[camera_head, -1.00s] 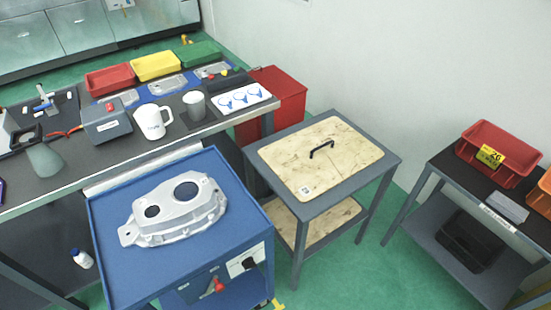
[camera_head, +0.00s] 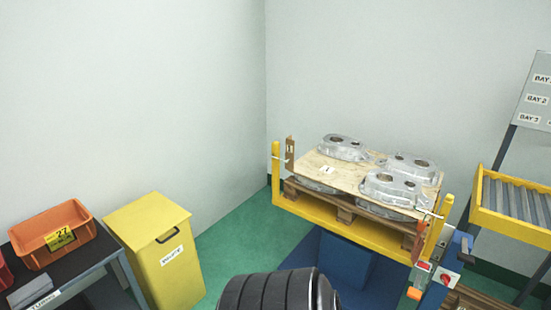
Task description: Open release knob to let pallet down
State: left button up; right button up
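A wooden pallet (camera_head: 345,211) rests on a yellow lift frame (camera_head: 322,222) at the right of the head view. A light board (camera_head: 318,169) on it carries several grey aluminium castings (camera_head: 342,147), and more castings show beneath the board. At the lift's near right corner is a blue control box (camera_head: 457,268) with a red round knob (camera_head: 446,279). Beside it are a red-and-white part (camera_head: 423,272) and an orange piece (camera_head: 414,293). Whether either is the release knob, I cannot tell. A dark ribbed arm part of mine shows at the bottom middle. Neither gripper is in view.
A yellow lidded bin (camera_head: 158,255) stands at left, beside a dark table (camera_head: 85,268) with an orange tray (camera_head: 52,234). A yellow roller conveyor (camera_head: 512,205) and a bay sign board (camera_head: 534,100) stand at right. Green floor (camera_head: 245,258) lies clear between bin and lift.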

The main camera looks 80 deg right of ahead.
aim_at(446, 278)
jog(key=z, duration=2)
jog(key=j+z, duration=0.2)
jog(key=z, duration=0.25)
jog(key=j+z, duration=0.2)
jog(key=z, duration=0.2)
jog(key=j+z, duration=0.15)
jog(key=z, duration=0.3)
jog(key=k+j+z, duration=0.1)
jog(key=z, duration=0.35)
